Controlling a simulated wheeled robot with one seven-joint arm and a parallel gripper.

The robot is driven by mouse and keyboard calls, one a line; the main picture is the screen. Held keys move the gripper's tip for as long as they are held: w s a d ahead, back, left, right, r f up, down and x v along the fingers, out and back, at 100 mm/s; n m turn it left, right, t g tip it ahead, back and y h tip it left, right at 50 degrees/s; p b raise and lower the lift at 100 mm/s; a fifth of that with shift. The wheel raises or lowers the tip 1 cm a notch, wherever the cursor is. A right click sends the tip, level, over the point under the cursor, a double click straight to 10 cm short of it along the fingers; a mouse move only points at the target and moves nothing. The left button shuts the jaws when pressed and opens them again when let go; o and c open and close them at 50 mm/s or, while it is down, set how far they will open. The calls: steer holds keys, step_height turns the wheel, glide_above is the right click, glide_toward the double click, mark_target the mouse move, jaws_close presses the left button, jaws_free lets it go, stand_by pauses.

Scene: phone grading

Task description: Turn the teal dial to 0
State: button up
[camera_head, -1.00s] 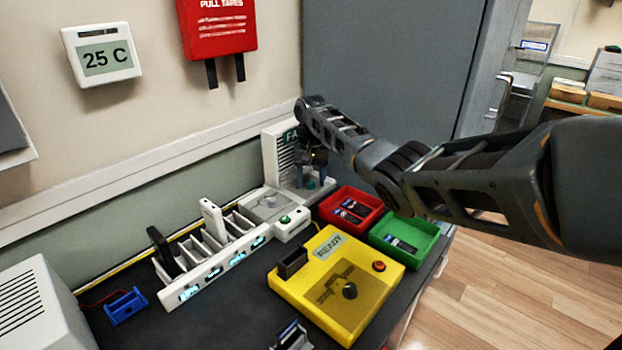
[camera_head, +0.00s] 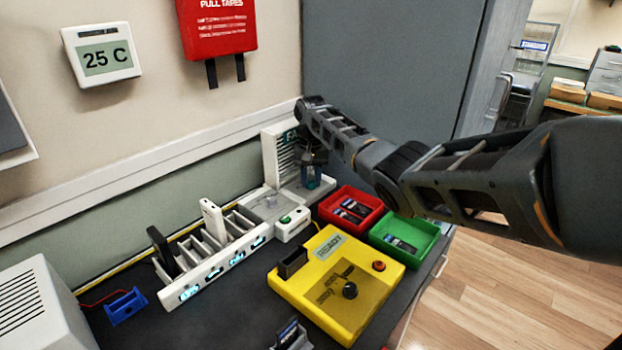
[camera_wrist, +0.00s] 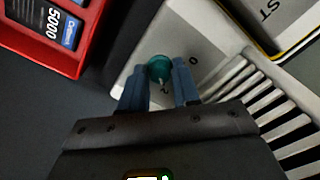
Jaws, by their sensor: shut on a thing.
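The teal dial (camera_wrist: 159,68) sits on the pale base of a white vented unit (camera_wrist: 187,28), and in the wrist view a light pointer mark shows on it. A printed 0 is visible on the base to the right of the dial, and another mark shows below it, partly hidden. My gripper (camera_wrist: 160,85) is shut on the dial, one blue finger on each side. In the head view the white unit (camera_head: 270,150) stands against the wall, and my gripper (camera_head: 311,180) points down at its base. The dial is mostly hidden there by the fingers.
A red tray (camera_head: 330,212) and a green tray (camera_head: 432,240) with dark packs are close to the right of the unit. A yellow tester (camera_head: 290,290) is in front. A white slotted rack (camera_head: 215,270) stands left. Grey cabinet behind my arm.

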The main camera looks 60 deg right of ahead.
steer(key=n+p, duration=0.1)
steer(key=n, duration=0.3)
steer(key=shift+r, duration=0.1)
steer(key=n+p, duration=0.1)
steer(key=n, duration=0.3)
steer(key=shift+n, duration=0.3)
steer(key=n, duration=0.9)
steer(key=shift+p, duration=0.3)
jaws_close()
steer(key=o, duration=1)
jaws_free()
steer(key=shift+o, duration=0.2)
